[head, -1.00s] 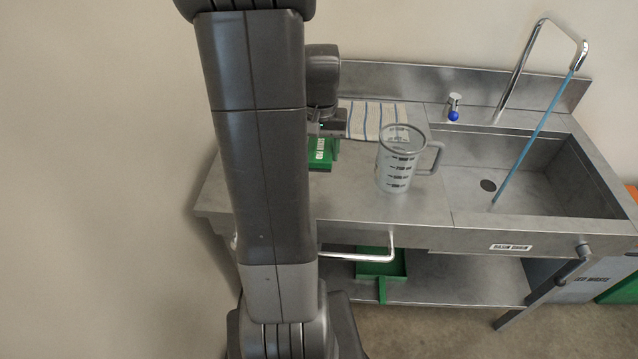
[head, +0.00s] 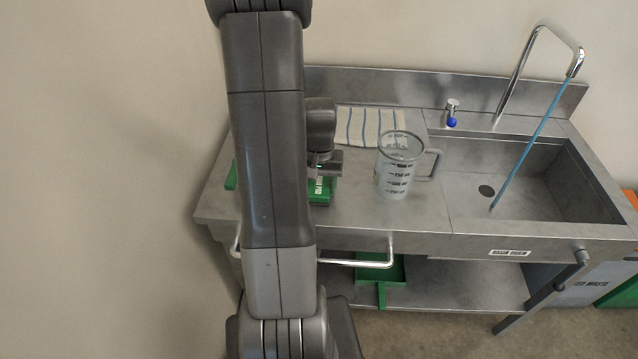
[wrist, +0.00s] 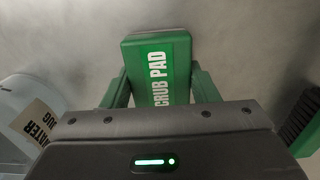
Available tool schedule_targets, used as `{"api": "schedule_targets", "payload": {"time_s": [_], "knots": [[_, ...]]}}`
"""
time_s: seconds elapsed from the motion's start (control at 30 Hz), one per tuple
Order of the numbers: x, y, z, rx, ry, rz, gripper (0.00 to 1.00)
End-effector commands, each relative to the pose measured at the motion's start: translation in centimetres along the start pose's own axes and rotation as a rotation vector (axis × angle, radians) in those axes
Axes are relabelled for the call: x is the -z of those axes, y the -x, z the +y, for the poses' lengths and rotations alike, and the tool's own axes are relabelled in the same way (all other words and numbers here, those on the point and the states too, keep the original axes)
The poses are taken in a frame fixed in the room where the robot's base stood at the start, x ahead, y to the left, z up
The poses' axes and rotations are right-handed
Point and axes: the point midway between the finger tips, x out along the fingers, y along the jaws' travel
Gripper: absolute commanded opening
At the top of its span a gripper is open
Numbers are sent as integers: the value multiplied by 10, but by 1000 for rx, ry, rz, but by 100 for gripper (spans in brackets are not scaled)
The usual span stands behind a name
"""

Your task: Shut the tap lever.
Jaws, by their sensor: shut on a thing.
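The tap's curved chrome spout (head: 515,75) stands behind the sink, with a blue stream of water (head: 530,145) running from it into the basin. The tap lever (head: 452,112) is a short chrome post with a blue knob, left of the spout on the counter's back edge. My gripper (head: 322,182) is over the counter, well left of the lever. In the wrist view my gripper (wrist: 158,88) is shut on a green scrub pad (wrist: 157,65) with a white label. My arm hides part of the counter's left side.
A clear measuring jug (head: 395,175) stands between my gripper and the sink (head: 545,155). A striped cloth (head: 370,125) lies behind it. A green item (head: 231,178) lies left of my arm. A chrome rail (head: 360,262) runs along the front. A green tray sits on the lower shelf.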

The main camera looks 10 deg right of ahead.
Motion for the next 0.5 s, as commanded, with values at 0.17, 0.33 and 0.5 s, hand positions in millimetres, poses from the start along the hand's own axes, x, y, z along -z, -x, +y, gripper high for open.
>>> {"api": "schedule_targets", "payload": {"time_s": [0.17, 0.33, 0.5], "knots": [[0, 0, 0, 0, 0, 0, 36], [0, -5, 0, 0, 0, 0, 36], [0, -4, 0, 0, 0, 0, 76]]}}
